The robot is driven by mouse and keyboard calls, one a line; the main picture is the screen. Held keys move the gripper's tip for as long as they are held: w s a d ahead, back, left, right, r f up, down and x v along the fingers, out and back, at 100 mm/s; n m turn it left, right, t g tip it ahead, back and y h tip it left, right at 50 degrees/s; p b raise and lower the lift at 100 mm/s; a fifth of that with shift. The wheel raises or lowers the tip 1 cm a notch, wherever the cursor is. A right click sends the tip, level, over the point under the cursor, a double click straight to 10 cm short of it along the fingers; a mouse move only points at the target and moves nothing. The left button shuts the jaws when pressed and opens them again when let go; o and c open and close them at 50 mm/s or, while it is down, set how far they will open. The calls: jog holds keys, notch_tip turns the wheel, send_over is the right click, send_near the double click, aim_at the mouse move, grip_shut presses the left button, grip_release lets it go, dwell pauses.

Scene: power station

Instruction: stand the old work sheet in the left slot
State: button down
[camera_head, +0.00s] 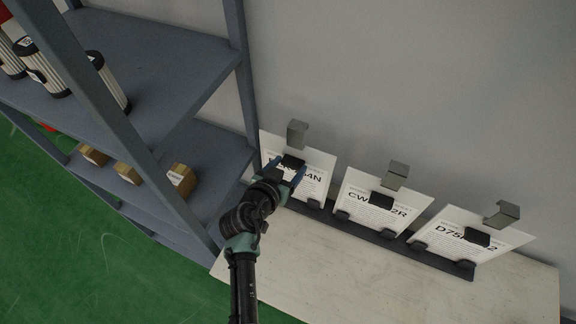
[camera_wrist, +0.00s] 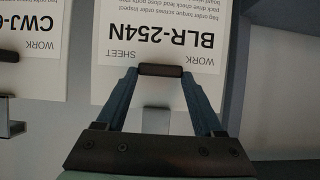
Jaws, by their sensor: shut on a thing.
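My gripper (camera_head: 288,170) is shut on the black grip block (camera_wrist: 160,70) on the face of the left sheet (camera_head: 321,160). In the wrist view this white sheet (camera_wrist: 108,48) reads "WORK SHEET" and "BLR-254N", upside down. It is upright and leaning back slightly at the left end of the dark rack (camera_head: 400,246). My gripper hides part of its lower left, so I cannot tell whether its bottom edge is fully seated. The middle sheet (camera_head: 358,181), starting "CW", and the right sheet (camera_head: 455,221), starting "D75", stand in the rack's other places.
Grey metal clips (camera_head: 297,133) (camera_head: 395,175) (camera_head: 502,213) sit above the sheets. The pale bench (camera_head: 370,280) is clear in front of the rack. A grey shelf unit (camera_head: 160,60) with cylinders and small brown boxes (camera_head: 181,180) stands close on the left.

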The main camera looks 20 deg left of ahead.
grip_release()
jog(key=shift+s, duration=0.15)
jog(key=b+v, duration=0.2)
jog(key=v, duration=1)
jog(key=shift+s+r, duration=0.25)
jog(key=shift+s, duration=0.05)
